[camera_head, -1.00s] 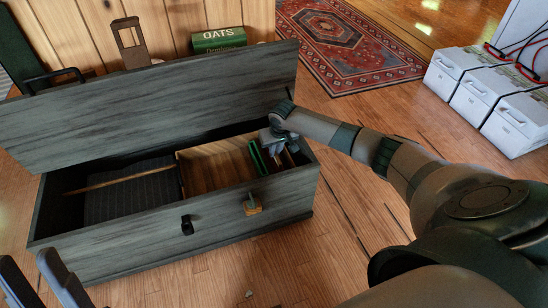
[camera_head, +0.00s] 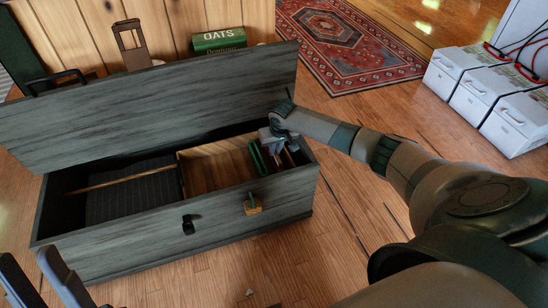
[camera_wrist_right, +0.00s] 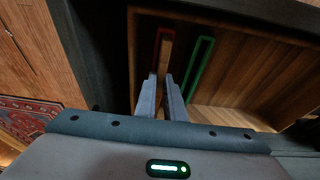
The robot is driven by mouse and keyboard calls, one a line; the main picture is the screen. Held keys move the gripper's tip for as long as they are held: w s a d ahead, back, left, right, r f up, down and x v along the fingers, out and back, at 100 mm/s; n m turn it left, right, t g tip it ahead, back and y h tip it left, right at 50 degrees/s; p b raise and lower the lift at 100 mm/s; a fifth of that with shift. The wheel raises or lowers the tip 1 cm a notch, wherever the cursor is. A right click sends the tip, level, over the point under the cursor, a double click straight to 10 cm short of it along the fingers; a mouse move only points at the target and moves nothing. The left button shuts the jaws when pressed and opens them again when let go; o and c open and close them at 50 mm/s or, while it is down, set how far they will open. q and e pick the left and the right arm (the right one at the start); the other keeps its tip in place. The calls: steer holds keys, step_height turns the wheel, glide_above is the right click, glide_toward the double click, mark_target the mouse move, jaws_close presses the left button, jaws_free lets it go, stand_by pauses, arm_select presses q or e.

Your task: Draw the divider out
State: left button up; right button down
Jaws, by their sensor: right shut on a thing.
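The open grey wooden chest (camera_head: 115,235) stands on the floor, its lid leaning back. A wooden compartment (camera_head: 215,165) fills its right part. In the wrist view, an upright thin wooden piece (camera_wrist_right: 166,55), which looks like the divider, stands beside a red outline (camera_wrist_right: 156,48). My right gripper (camera_head: 277,140) reaches into the compartment's right end and is shut on this piece; the wrist view shows the fingertips (camera_wrist_right: 160,82) at it. A green outline (camera_wrist_right: 201,68) stands beside it, apart from the fingers. My left gripper (camera_head: 40,280) is open and empty, at the lower left.
A dark ribbed block (camera_head: 130,195) and a thin wooden stick (camera_head: 118,179) lie in the chest's left part. A padlock (camera_head: 252,208) hangs on the front. White battery boxes (camera_head: 520,120) stand at right.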

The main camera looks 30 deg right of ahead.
steer(key=shift+r+p, duration=0.2)
steer(key=shift+p, duration=0.1)
stand_by(0.5)
steer(key=shift+r+p, duration=2.35)
steer(key=shift+p, duration=0.5)
